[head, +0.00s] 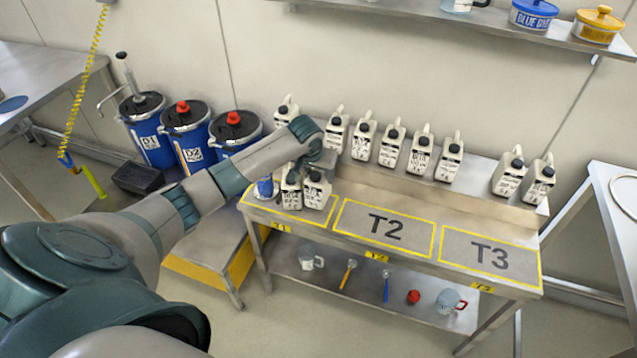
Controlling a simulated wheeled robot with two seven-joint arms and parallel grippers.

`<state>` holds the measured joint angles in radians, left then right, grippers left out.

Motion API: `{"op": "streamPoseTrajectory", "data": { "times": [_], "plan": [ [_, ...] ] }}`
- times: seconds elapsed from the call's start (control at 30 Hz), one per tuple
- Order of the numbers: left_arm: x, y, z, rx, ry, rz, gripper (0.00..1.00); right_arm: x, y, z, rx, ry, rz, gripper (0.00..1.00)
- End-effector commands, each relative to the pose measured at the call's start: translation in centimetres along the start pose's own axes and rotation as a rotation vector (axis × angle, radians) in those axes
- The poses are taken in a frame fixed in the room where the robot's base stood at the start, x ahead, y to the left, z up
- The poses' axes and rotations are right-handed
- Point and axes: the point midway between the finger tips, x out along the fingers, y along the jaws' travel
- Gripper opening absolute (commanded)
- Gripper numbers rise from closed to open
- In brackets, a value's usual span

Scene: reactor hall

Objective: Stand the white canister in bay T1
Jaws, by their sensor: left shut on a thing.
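My left gripper (319,163) comes in from the left over bay T1 (262,207), the left bay of the steel bench, and is shut on a white canister (317,191) with a black cap. That canister is upright, at the right part of T1; I cannot tell whether its base touches the surface. A second white canister (290,192) stands close on its left, partly hidden by my arm. A small blue and white container (264,188) stands at the left of T1. My right gripper is not in view.
Bays T2 (386,228) and T3 (490,257) are empty. Several similar white canisters (392,143) stand on the raised back ledge. Blue drums (190,141) stand at the left, by a yellow-edged step (208,277). A lower shelf (335,290) holds a jug and small tools.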

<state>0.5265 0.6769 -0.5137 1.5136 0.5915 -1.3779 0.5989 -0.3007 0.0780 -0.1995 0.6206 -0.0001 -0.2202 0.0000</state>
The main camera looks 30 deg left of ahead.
Motion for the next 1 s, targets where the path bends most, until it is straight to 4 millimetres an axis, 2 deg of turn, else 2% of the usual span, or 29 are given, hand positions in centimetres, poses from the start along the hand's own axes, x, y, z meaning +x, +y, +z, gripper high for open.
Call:
{"op": "streamPoseTrajectory", "data": {
  "times": [0.13,0.43,0.87,0.9,0.93,1.0],
  "plan": [
    [0.5,0.1,0.1,0.0,0.0,0.001,0.0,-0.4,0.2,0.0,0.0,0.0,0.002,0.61],
    [3.4,0.0,1.4,0.0,0.001,0.0,0.0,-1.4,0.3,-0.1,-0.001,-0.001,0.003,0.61],
    [3.8,0.0,1.6,0.0,0.002,0.0,0.0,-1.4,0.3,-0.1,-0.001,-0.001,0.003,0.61],
    [4.0,0.0,1.7,0.0,0.0,0.0,0.5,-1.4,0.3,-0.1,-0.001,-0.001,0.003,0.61],
    [3.9,0.0,1.6,0.0,0.0,0.0,0.56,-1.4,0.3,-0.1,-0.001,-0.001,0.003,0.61],
    [3.9,0.0,1.6,0.0,0.0,0.0,0.56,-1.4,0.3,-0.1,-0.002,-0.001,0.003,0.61]
  ]
}}
